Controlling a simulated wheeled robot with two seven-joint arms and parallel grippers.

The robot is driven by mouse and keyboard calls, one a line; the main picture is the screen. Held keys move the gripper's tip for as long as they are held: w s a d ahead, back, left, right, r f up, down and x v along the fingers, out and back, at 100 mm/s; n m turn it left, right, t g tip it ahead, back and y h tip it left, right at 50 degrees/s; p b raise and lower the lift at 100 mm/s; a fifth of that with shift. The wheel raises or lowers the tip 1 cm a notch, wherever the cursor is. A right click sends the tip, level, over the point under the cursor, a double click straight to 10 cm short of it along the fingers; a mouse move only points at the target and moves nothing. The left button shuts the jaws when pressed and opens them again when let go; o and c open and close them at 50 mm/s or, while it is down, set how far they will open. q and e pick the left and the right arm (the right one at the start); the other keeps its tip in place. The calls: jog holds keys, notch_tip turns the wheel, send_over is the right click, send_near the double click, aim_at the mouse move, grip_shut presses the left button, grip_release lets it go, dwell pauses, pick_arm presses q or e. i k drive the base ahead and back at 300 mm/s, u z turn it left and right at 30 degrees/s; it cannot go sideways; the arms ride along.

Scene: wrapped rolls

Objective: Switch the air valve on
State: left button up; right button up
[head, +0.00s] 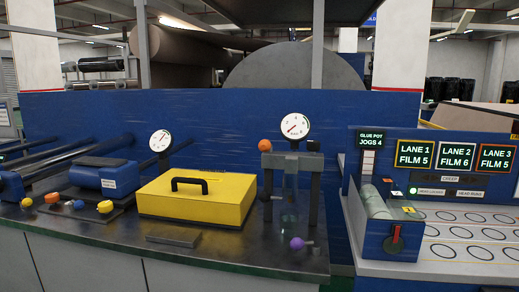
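No label reading air valve can be made out, so I cannot tell for certain which control it is. A red lever (395,235) on a dark round mount sits on the front of the blue machine at the right, below a clear cylinder. A purple knob (297,243) sits at the foot of the gauge stand, and an orange knob (265,145) is at its top left. Orange, yellow and blue knobs (78,204) sit on the bench at the left. Neither of my grippers shows in the head view.
A yellow case (197,195) with a black handle stands mid-bench (215,262). A flat grey bar (173,238) lies before it. Two dial gauges (294,127) stand behind. Lane screens (455,156) are above the white panel with ovals at the right. A blue wall backs the bench.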

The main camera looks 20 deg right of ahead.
aim_at(264, 145)
jog(key=k, duration=0.5)
jog(key=z, duration=1.8)
jog(key=i, duration=1)
jog(key=u, duration=2.25)
